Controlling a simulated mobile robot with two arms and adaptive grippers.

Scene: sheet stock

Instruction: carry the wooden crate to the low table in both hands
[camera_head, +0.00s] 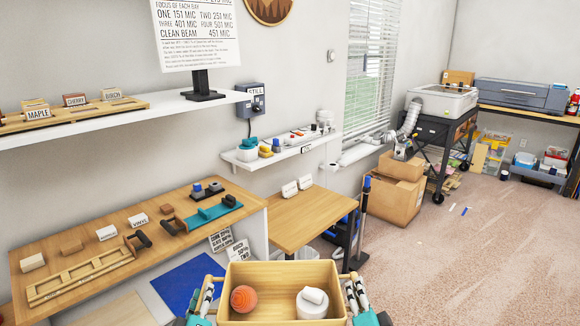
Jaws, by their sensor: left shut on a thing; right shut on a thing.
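The wooden crate (283,275) is at the bottom middle of the head view, close in front of me and level. An orange ball (244,298) lies in its left part and a white rounded object (312,302) in its right part. My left gripper (208,297) is shut on the crate's left side. My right gripper (356,297) is shut on its right side. The crate's underside is hidden. A low wooden table (305,220) stands just beyond the crate, with two small white cards at its back edge.
A longer wooden bench (190,250) with labelled blocks and a wooden tray runs along the left. A dark post (360,215) stands at the low table's right. Cardboard boxes (393,195) stand behind it. The carpet (455,260) at the right is mostly clear.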

